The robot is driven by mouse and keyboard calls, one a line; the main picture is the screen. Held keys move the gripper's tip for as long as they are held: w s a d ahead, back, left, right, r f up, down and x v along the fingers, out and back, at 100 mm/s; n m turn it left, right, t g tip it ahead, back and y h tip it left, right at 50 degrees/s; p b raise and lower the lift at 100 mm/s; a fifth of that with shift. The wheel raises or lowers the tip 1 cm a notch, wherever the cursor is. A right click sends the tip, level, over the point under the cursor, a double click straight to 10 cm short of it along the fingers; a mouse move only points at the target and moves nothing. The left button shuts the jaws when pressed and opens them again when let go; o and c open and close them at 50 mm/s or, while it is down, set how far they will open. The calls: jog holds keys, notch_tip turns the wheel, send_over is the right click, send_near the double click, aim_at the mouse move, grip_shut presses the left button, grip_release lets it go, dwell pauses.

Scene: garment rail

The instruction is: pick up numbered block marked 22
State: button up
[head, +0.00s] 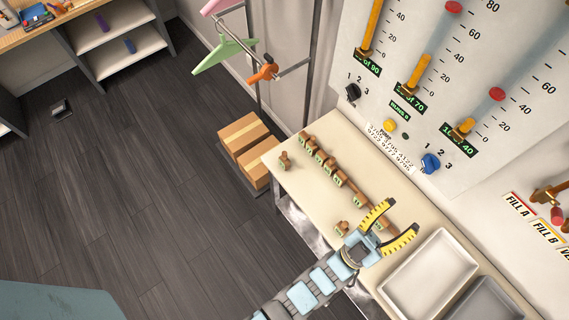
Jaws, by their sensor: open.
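Several small brown blocks with green number labels, such as this numbered block (340,179), stand on a cream table (293,182). Most are in a slanting row along its back. The numbers are too small to read, so I cannot tell which is marked 22. One block (285,160) stands apart near the left end and another block (342,228) stands just left of my gripper. My gripper (401,217) is open, with yellow fingers, over the right part of the row. A partly hidden brown block (391,229) shows between its fingers; I cannot tell whether they touch it.
A white tray (398,284) and a grey tray (486,303) lie right of my gripper. A wall panel with gauges (437,75) and knobs rises behind the table. Cardboard boxes (243,134) and a garment rail (311,58) stand to the left. Dark floor (130,190) is mostly clear.

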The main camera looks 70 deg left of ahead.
jog(key=w+a+f+n+g+y+b, duration=0.1)
jog(key=a+f+n+g+y+b, duration=0.4)
jog(key=a+f, duration=0.55)
jog(key=n+g+y+b, duration=0.1)
jog(key=n+g+b, duration=0.45)
jog(key=g, duration=0.95)
send_near(284, 155)
jog(key=shift+m, duration=0.65)
jog(key=x, duration=0.6)
jog(key=shift+a+r, duration=0.1)
jog(key=shift+r, duration=0.25)
jog(key=shift+f, duration=0.1)
jog(key=shift+x, duration=0.95)
jog(key=shift+f+x, duration=0.25)
jog(key=shift+x, duration=1.3)
